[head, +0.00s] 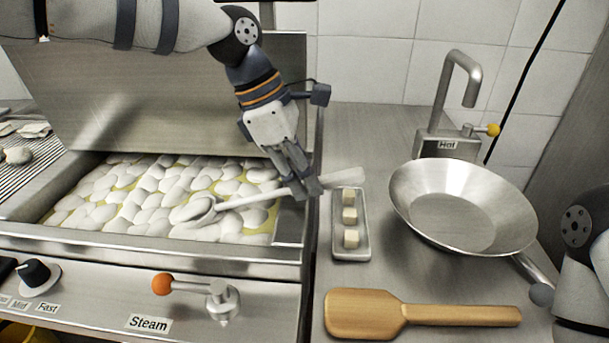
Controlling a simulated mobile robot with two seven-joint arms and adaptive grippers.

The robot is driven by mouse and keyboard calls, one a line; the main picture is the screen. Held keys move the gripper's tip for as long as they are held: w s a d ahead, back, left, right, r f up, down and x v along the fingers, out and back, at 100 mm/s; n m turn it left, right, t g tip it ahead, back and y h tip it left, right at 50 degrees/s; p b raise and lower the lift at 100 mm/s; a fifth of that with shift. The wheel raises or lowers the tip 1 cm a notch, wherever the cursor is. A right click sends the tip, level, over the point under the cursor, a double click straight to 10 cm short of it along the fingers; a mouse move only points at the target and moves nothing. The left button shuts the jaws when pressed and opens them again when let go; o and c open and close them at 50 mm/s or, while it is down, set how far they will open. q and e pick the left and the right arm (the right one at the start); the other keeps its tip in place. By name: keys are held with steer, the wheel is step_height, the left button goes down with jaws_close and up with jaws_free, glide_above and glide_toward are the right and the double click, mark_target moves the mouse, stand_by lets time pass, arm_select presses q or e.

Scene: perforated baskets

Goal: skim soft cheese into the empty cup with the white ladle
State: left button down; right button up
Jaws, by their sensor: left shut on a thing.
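My left gripper (306,187) is shut on the handle of the white ladle (250,200). The ladle's bowl points left and lies at the level of the soft cheese (145,200), among the white lumps. I cannot tell how deep it sits or whether it holds any cheese. The soft cheese fills the steel vat (290,232) as many rounded lumps in yellowish liquid. The ladle's handle end reaches right past the vat's edge, over the small tray. No empty cup shows in this view. My right gripper is out of view.
Right of the vat are a small tray (351,251) with pale cubes, a large steel pan (463,205), a wooden paddle (365,314) and a tap (450,90) labelled Hot. The vat's raised lid (170,95) stands behind. An orange-knobbed Steam lever (163,284) is in front.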

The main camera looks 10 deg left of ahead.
arm_select(q)
step_height(320, 180, up, 15)
steer(key=y, duration=0.2)
steer(key=shift+r+p, duration=0.15)
steer(key=shift+p, duration=0.15)
stand_by(0.5)
